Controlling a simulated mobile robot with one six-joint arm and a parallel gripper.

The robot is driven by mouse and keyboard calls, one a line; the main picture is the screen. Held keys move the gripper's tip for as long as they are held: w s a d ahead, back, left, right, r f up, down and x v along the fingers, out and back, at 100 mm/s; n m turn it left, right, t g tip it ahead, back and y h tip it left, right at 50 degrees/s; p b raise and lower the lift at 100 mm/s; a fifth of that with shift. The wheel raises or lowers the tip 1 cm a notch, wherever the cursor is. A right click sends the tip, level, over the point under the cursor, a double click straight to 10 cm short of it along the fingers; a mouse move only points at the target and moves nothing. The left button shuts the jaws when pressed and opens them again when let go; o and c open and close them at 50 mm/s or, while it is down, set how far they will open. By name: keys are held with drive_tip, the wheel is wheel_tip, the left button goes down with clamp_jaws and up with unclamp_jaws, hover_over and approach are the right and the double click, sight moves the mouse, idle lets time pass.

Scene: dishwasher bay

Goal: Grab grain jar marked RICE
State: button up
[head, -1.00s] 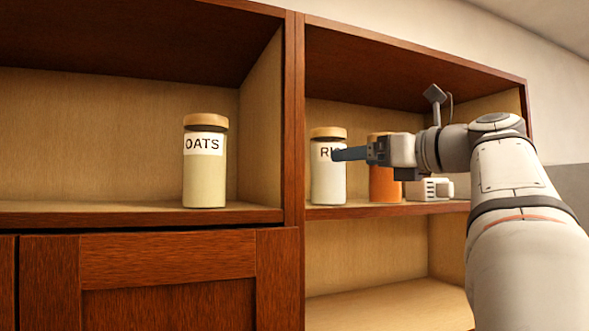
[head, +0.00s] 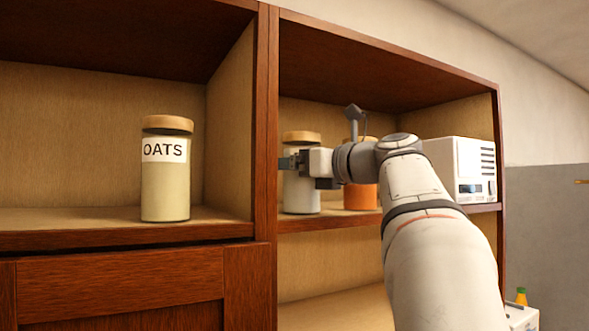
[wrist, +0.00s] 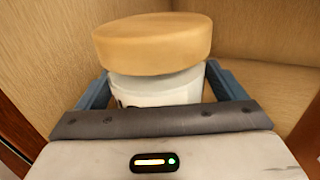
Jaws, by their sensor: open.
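The RICE jar (head: 301,196), white with a tan lid, stands on the right-hand shelf close to the upright divider. My gripper (head: 287,163) is in front of it in the head view and hides its label. In the wrist view the jar (wrist: 155,92) stands upright with its tan lid (wrist: 152,42) above the fingers. My gripper (wrist: 160,88) is open there, with one blue finger on each side of the jar's body. I cannot tell whether either finger touches it. A sliver of dark lettering shows at the jar's left.
An OATS jar (head: 166,180) stands on the left shelf, beyond the divider (head: 265,130). An orange jar (head: 361,194) stands just right of the RICE jar, partly behind my arm. A white appliance (head: 462,168) fills the shelf's right end.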

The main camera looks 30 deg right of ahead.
drive_tip(key=shift+c, duration=0.2)
drive_tip(key=c, duration=1.4)
drive_tip(key=shift+c, duration=0.2)
drive_tip(key=shift+r, duration=0.1)
